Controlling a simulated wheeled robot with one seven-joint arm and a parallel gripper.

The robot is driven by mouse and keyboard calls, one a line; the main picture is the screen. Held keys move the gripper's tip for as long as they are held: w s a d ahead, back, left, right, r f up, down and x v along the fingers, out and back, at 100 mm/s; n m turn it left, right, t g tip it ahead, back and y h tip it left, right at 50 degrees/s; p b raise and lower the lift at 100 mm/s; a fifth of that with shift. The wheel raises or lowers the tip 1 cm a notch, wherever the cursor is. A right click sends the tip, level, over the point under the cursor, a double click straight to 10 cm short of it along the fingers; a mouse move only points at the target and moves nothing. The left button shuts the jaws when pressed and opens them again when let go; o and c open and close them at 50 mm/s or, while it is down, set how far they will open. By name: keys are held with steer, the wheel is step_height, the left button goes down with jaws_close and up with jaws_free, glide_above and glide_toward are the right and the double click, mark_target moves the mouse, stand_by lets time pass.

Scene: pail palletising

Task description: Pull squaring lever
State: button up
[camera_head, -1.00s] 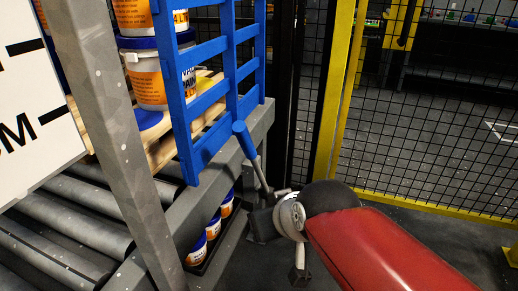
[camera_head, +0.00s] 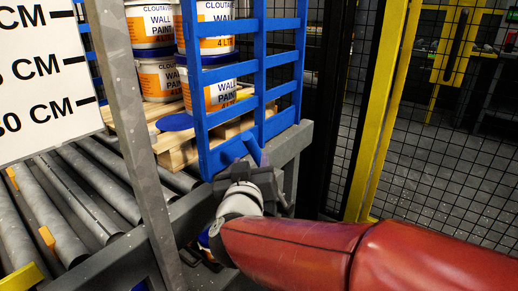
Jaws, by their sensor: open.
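The squaring lever's blue handle (camera_head: 254,150) shows just beyond my gripper, by the lower edge of the blue slatted gate. Its lower shaft is hidden behind my gripper and wrist. My gripper (camera_head: 250,165) is open and at the lever handle; I cannot tell whether its fingers are around the handle or only beside it. The blue gate (camera_head: 236,125) stands upright beside the pallet (camera_head: 178,150). White paint pails (camera_head: 212,92) with orange labels are stacked on the pallet behind it.
A grey steel post (camera_head: 137,140) and a white height board (camera_head: 45,75) stand at the left. Conveyor rollers (camera_head: 85,195) lie below. A grey frame rail (camera_head: 290,145) runs under the gate. Yellow-framed mesh fencing (camera_head: 385,110) closes off the right.

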mark_target(256, 148)
steer(key=shift+h, duration=0.3)
steer(key=shift+w+d+f, duration=0.1)
steer(key=shift+w, duration=0.1)
steer(key=w, duration=0.5)
steer(key=w+d, duration=0.1)
steer(key=w, duration=0.1)
steer(key=shift+w, duration=0.15)
jaws_close()
